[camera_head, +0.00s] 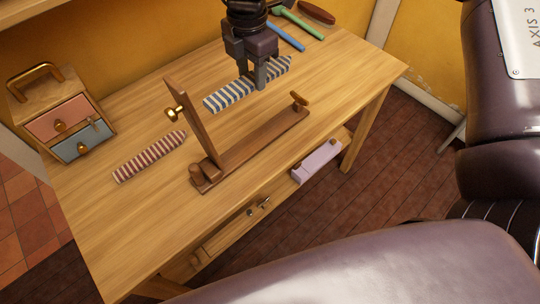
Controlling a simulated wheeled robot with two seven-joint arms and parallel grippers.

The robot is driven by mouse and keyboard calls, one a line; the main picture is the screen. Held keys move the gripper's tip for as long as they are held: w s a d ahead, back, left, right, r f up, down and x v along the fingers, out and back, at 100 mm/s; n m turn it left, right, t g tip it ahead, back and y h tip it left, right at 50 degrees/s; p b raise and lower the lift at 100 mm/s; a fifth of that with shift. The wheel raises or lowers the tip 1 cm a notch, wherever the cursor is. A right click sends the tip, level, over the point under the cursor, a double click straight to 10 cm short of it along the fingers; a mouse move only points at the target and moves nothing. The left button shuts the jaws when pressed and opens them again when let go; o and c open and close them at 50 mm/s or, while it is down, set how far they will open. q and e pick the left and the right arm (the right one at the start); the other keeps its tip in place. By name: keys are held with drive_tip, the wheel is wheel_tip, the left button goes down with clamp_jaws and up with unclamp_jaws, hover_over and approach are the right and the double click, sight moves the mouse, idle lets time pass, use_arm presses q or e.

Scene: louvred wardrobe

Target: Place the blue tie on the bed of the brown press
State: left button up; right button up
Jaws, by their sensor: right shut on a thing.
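The blue tie (224,98), with blue and cream stripes, is held in my right gripper (261,82), which is shut on it near its right-hand end. The tie appears above or just behind the brown press; its exact height is hard to tell. The brown press stands on the table with its bed (255,142) lying flat and bare. Its upper board (188,119) is raised open at the left end, with a brass knob on it. A small wooden peg stands at the bed's right end. My left gripper is not in view.
A red striped tie (149,156) lies left of the press on the wooden table (120,235). A small drawer box (68,128) stands at the far left. Blue, green and brown brush-like items (298,22) lie at the back right. A pink item (317,160) sits below the table's front edge.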

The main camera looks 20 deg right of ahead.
drive_tip(key=shift+s+f, duration=0.25)
drive_tip(key=shift+f, duration=0.1)
drive_tip(key=b, duration=0.1)
approach(257, 140)
wheel_tip(257, 140, down, 2)
drive_tip(key=shift+f+b, duration=0.1)
drive_tip(key=shift+b, duration=0.7)
wheel_tip(257, 140, down, 4)
drive_tip(key=shift+w+f+b, duration=0.1)
drive_tip(key=shift+f+b, duration=0.05)
drive_tip(key=shift+b, duration=0.35)
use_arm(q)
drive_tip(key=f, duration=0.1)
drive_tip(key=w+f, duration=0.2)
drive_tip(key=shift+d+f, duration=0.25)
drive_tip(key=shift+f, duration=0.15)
use_arm(e)
drive_tip(key=shift+f, duration=0.1)
drive_tip(key=o, duration=1)
drive_tip(key=shift+c, duration=0.2)
